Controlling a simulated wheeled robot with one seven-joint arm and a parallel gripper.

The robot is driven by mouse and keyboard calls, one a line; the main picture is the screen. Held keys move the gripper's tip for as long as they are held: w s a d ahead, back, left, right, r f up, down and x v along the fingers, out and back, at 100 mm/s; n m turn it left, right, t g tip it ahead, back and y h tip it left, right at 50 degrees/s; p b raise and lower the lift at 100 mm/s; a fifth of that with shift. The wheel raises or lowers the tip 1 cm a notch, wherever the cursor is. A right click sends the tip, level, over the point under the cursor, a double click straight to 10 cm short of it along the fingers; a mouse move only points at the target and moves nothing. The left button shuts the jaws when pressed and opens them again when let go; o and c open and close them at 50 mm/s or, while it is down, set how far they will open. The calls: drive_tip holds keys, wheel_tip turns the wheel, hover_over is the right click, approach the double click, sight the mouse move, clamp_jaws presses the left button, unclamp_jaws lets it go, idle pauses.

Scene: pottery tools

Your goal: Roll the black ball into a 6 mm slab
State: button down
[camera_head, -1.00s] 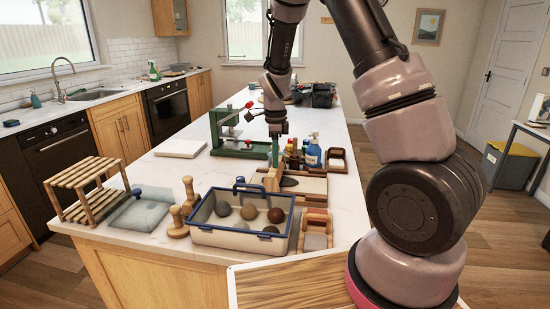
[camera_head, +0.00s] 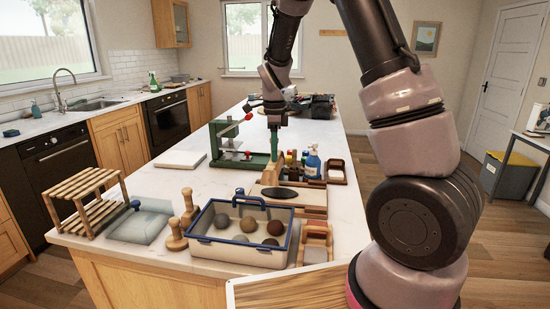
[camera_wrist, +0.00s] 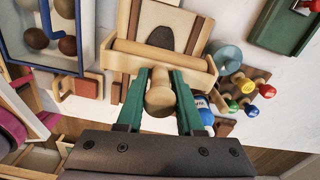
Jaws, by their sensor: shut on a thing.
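My gripper (camera_wrist: 160,100) is shut on the handle of a wooden hand roller (camera_wrist: 160,53); its green fingers stand on either side of the round handle. In the head view my gripper (camera_head: 274,148) is over the far end of a wooden rolling board (camera_head: 312,211). The black clay (camera_head: 279,193) lies on the board as a flattened oval. The roller is mostly hidden in the head view.
A blue-rimmed tray (camera_head: 237,256) with several clay balls stands in front of the board. A green press (camera_head: 229,140) is behind to the left. Bottles (camera_head: 313,161) and a small wooden box (camera_head: 336,172) stand close on the right. A wooden rack (camera_head: 84,196) is at the left.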

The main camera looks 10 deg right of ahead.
sight(279, 166)
drive_tip(key=shift+s+d+f, duration=0.1)
drive_tip(key=shift+d+f, duration=0.15)
drive_tip(key=shift+f, duration=0.55)
drive_tip(key=shift+s+d+f, duration=0.1)
drive_tip(key=shift+d+f, duration=0.15)
drive_tip(key=shift+f, duration=0.55)
drive_tip(key=shift+s+d+f, duration=0.1)
drive_tip(key=shift+d+f, duration=0.15)
drive_tip(key=shift+f, duration=0.55)
drive_tip(key=shift+f, duration=0.8)
drive_tip(key=shift+a, duration=0.15)
drive_tip(key=shift+w+a+f, duration=0.1)
drive_tip(key=shift+w+a, duration=0.15)
drive_tip(key=shift+a, duration=0.45)
